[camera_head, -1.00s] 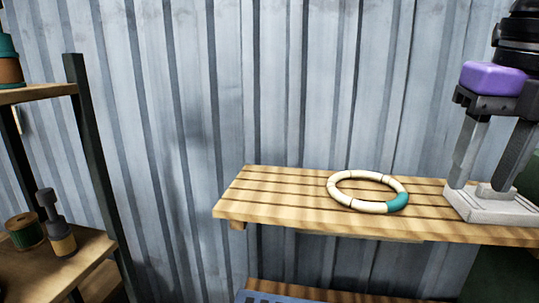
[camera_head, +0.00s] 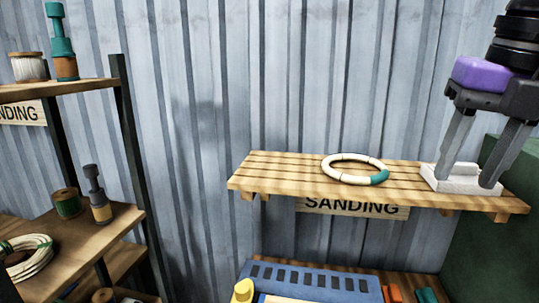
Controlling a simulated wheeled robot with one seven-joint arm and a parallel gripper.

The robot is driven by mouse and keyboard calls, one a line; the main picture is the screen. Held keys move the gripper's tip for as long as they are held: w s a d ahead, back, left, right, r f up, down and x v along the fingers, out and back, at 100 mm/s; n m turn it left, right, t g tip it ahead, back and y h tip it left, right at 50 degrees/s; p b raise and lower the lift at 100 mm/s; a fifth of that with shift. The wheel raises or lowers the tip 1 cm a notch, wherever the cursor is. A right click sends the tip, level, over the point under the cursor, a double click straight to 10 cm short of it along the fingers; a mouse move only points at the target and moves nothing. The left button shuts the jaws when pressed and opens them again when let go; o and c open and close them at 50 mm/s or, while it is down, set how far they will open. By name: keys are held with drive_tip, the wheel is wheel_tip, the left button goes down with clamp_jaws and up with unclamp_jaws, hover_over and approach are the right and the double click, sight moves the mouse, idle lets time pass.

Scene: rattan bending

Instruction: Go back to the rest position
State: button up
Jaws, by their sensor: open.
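My gripper (camera_head: 470,168) is at the right of the view, pointing down, with its two grey fingers spread apart. Nothing is held between them. In the picture the fingers overlap a white block-like piece (camera_head: 447,184) on the right part of the slatted wooden shelf (camera_head: 290,168); I cannot tell whether they touch it. A cream ring with a teal section (camera_head: 343,177) lies flat on the same shelf, left of the gripper and apart from it.
A "SANDING" sign (camera_head: 352,207) hangs under the shelf. Below is a blue slotted tray (camera_head: 305,283). At the left, a shelving rack (camera_head: 126,120) holds spools, stamp-like tools and a coil (camera_head: 24,258). Between rack and shelf is bare corrugated wall.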

drive_tip(key=w+a+r+m+t+y, duration=0.8)
drive_tip(key=w+a+m+t+y, duration=0.25)
drive_tip(key=w, duration=0.25)
drive_tip(key=s+d+f+m+t+h+b, duration=0.1)
drive_tip(key=s+d+f+m+t+h, duration=0.3)
drive_tip(key=f+m, duration=0.5)
drive_tip(key=s+d+f+m+t+h+b, duration=0.1)
drive_tip(key=s+d+f+m+t+h, duration=0.15)
drive_tip(key=s+f+m+h, duration=0.4)
drive_tip(key=s+d+f+m+t+h+b, duration=0.1)
drive_tip(key=s+d+f+m+t+h, duration=0.25)
drive_tip(key=f+m, duration=0.65)
drive_tip(key=s+a+f+n+g+y+b, duration=0.1)
drive_tip(key=s+f+g, duration=0.3)
drive_tip(key=s+f, duration=0.9)
drive_tip(key=s+a+f+n+g+y+b, duration=0.1)
drive_tip(key=s+a+f+g, duration=0.3)
drive_tip(key=s+f, duration=0.9)
drive_tip(key=s+n+y, duration=0.1)
drive_tip(key=s, duration=0.4)
drive_tip(key=shift+s+a+f, duration=0.15)
drive_tip(key=shift+s+a, duration=0.05)
